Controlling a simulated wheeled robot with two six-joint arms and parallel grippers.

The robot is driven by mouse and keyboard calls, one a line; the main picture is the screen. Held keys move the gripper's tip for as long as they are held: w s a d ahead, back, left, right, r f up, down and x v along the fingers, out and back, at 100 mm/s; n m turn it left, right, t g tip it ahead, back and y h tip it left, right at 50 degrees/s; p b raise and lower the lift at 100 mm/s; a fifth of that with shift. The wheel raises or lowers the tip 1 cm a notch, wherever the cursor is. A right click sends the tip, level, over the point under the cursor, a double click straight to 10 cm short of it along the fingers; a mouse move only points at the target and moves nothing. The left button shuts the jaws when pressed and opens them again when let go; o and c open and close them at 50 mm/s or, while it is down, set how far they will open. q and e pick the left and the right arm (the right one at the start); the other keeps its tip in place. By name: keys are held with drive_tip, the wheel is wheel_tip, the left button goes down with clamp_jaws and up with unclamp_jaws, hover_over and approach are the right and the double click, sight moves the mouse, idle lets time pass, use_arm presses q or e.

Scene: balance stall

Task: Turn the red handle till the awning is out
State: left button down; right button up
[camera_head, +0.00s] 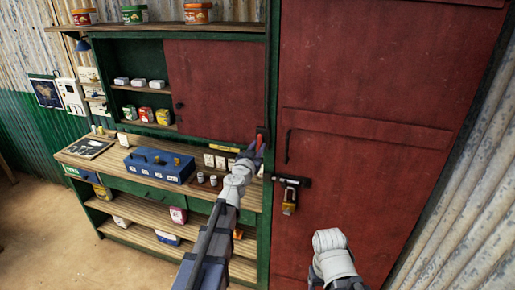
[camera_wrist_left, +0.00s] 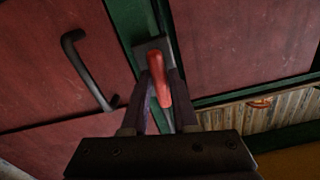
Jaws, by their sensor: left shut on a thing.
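The red handle (camera_head: 262,133) is on the green post between the sliding red panel and the red door. My left gripper (camera_head: 257,146) is at the handle. In the left wrist view the red handle (camera_wrist_left: 158,80) stands between the two dark fingers of my left gripper (camera_wrist_left: 162,103), which is shut on it. A grey mount (camera_wrist_left: 152,46) shows behind the handle. Part of the handle is hidden by the gripper in the head view. No awning shows in either view. My right arm shows at the lower right, but its gripper does not.
A red door (camera_head: 370,130) with a bolt and brass padlock (camera_head: 289,203) stands to the right. A blue box (camera_head: 160,166) and small goods stand on the wooden counter (camera_head: 110,157) to the left. A black door pull (camera_wrist_left: 88,70) is near the gripper.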

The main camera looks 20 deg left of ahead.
use_arm(q)
drive_tip(key=c, duration=0.8)
unclamp_jaws()
drive_tip(key=shift+o, duration=0.2)
drive_tip(key=s, duration=0.7)
drive_tip(key=shift+s, duration=0.4)
drive_tip(key=shift+a, duration=0.1)
